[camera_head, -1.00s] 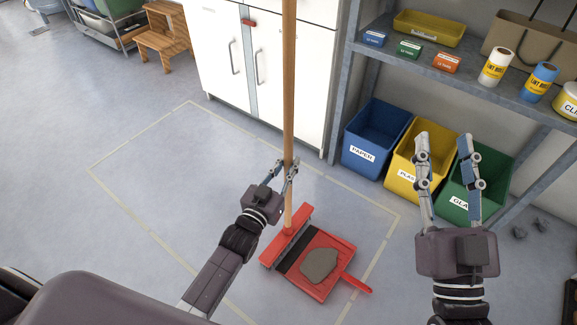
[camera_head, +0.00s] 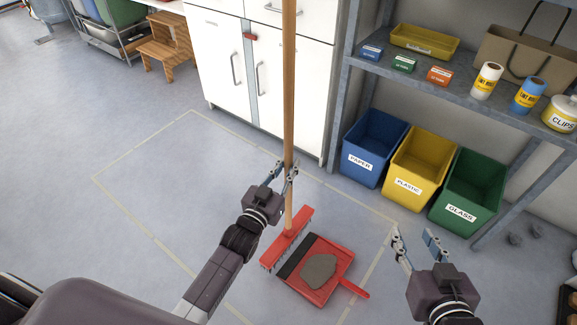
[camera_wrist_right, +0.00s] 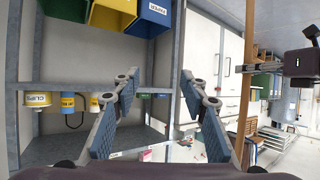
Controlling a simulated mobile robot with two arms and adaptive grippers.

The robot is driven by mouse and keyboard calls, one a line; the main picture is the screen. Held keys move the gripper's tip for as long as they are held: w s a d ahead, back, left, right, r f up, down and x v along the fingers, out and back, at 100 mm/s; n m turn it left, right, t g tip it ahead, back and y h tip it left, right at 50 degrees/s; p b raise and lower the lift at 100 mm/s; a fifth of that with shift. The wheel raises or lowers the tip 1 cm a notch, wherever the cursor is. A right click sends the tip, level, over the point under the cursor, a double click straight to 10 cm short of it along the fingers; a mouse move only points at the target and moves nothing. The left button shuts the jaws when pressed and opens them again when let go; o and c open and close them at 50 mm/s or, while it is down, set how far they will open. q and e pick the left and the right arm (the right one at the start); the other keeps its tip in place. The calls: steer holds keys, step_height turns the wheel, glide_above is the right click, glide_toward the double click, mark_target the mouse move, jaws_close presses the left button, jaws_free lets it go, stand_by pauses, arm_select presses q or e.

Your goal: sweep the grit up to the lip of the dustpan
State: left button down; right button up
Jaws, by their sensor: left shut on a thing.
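My left gripper (camera_head: 289,174) is shut on the wooden broom handle (camera_head: 289,85) and holds it upright. The red broom head (camera_head: 287,239) is low at the floor, just left of the dark lip (camera_head: 297,257) of the red dustpan (camera_head: 338,262). I cannot tell whether head and lip touch. A grey patch of grit (camera_head: 318,270) shows within the dustpan's outline, right of the lip. My right gripper (camera_head: 414,238) is open and empty, right of the dustpan. In the right wrist view its fingers (camera_wrist_right: 164,100) are wide apart, and the broom handle (camera_wrist_right: 246,65) stands at right.
Blue (camera_head: 368,170), yellow (camera_head: 402,196) and green (camera_head: 452,219) bins stand under a grey shelf (camera_head: 462,87). White cabinets (camera_head: 222,75) stand behind the broom. Pale tape (camera_head: 145,132) outlines a floor area.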

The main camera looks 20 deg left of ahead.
steer(key=s+d+f+g+h+p, duration=0.1)
steer(key=s+d+f+g+p, duration=0.1)
steer(key=s+d+f+g, duration=0.2)
steer(key=s+f+g, duration=0.2)
steer(key=s+f, duration=0.2)
steer(key=s, duration=0.2)
steer(key=shift+s+f+h, duration=0.2)
steer(key=shift+s+h, duration=0.05)
steer(key=shift+h, duration=0.15)
stand_by(0.4)
